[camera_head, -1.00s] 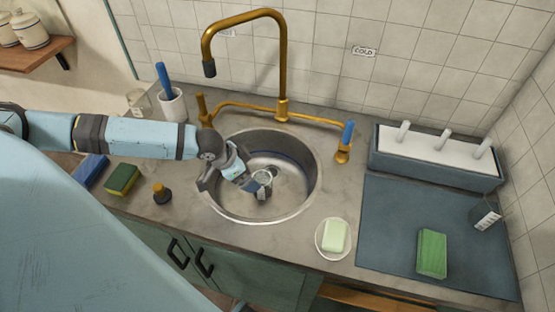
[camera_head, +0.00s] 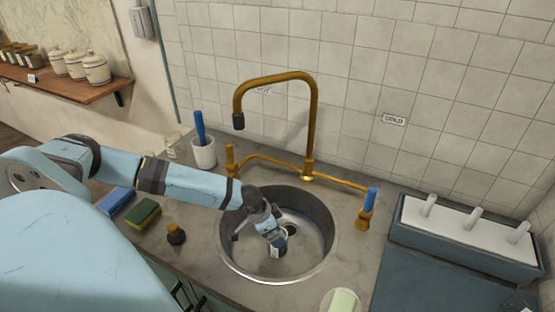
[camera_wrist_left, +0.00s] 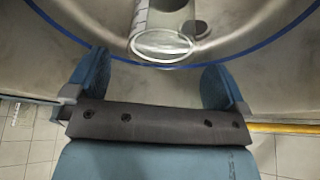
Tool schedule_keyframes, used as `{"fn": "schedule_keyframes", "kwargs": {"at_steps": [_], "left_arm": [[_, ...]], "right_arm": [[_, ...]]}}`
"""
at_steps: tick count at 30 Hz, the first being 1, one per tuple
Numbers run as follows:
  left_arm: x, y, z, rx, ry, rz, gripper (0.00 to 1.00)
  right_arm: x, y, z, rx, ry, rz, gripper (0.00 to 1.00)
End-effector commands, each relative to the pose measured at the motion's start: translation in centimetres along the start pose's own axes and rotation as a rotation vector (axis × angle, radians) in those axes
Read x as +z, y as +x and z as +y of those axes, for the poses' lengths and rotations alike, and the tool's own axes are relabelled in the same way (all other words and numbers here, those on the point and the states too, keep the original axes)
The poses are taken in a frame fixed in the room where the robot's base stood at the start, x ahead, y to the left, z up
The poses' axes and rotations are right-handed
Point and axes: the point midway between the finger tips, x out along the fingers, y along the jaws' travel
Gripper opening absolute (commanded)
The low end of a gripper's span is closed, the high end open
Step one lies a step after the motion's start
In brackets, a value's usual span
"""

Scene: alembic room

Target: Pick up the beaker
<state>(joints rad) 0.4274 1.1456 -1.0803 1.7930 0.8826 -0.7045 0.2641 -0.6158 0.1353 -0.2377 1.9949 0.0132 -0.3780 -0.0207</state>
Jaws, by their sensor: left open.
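The beaker, a clear glass with a pale rim and a light marked strip on its side, is in the metal sink (camera_head: 318,262). In the left wrist view the beaker (camera_wrist_left: 163,44) shows beyond and between my fingertips, apart from both. In the head view only a small pale part of it (camera_head: 275,252) seems to show beside the fingers. My left gripper (camera_head: 256,237) reaches down into the sink from the left. Its blue-grey fingers stand wide apart in the wrist view (camera_wrist_left: 156,62), with nothing between them. My right gripper is not in view.
A gold faucet (camera_head: 314,110) arches above the sink. A blue-topped gold tap (camera_head: 366,208) stands right of it. A white cup with a blue handle (camera_head: 203,152), a sponge (camera_head: 144,212) and a dark stopper (camera_head: 176,234) sit on the left counter. Soap (camera_head: 343,300) is at front right.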

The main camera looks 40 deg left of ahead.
Motion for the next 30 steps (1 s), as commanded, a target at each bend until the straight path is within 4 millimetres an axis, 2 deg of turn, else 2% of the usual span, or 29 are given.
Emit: {"fn": "schedule_keyframes", "kwargs": {"at_steps": [5,12,21,22,30], "left_arm": [[0.1,1.4,0.0,0.0,-0.001,-0.001,1.0],[0.2,4.9,-0.1,0.001,0.0,0.0,1.0],[0.3,5.5,-0.1,0.0,0.0,0.0,1.0],[0.3,5.5,-0.1,0.0,0.0,0.0,0.98],[0.2,5.5,-0.1,0.0,0.0,0.001,0.38]], "right_arm": [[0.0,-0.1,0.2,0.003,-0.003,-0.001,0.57],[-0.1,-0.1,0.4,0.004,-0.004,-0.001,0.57],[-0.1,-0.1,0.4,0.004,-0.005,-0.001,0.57],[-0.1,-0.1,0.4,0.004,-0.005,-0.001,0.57],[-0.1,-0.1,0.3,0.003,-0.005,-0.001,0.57]]}}
